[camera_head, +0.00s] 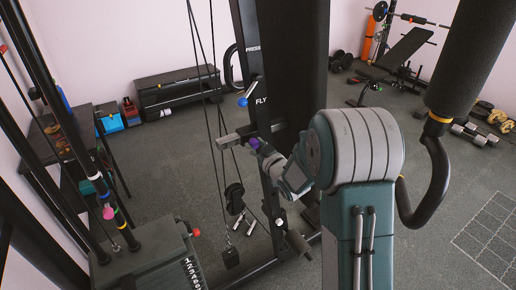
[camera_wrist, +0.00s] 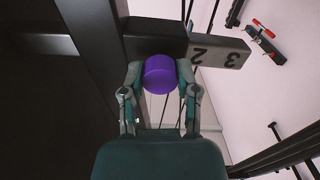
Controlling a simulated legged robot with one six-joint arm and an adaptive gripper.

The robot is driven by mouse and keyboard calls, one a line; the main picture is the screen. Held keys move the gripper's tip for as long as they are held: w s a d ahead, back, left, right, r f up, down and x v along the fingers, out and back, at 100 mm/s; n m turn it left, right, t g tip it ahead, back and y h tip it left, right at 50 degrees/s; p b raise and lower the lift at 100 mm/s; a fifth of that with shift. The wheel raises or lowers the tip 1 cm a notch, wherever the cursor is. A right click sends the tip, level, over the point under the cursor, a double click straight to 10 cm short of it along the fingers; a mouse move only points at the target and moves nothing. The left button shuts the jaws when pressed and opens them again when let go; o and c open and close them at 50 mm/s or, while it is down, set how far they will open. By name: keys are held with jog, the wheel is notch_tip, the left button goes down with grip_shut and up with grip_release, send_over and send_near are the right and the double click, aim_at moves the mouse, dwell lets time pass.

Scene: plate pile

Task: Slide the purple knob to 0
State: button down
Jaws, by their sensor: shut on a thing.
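The purple knob (camera_wrist: 160,74) is in the middle of the wrist view, between the two fingers of my gripper (camera_wrist: 160,80). The fingers are shut on it from both sides. Behind the knob is a dark sliding bar (camera_wrist: 157,45), with the numbers 2 and 3 showing on its lighter end (camera_wrist: 218,53); no 0 is visible. In the head view the knob (camera_head: 254,143) is a small purple spot beside the bar (camera_head: 240,136) on the machine's upright, with my gripper (camera_head: 262,149) at it. My arm hides part of the machine there.
The gym machine's dark upright (camera_head: 252,60) and cables stand close to my gripper. A weight stack (camera_head: 150,262) is at lower left. A black bench box (camera_head: 178,92) stands by the back wall. A weight bench (camera_head: 403,47) is at the back right. Open grey floor lies between.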

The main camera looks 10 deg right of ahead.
jog(key=shift+w+a, duration=0.15)
jog(key=shift+w, duration=0.25)
jog(key=shift+c, duration=1.6)
grip_release()
jog(key=shift+w, duration=0.1)
jog(key=v, duration=1.2)
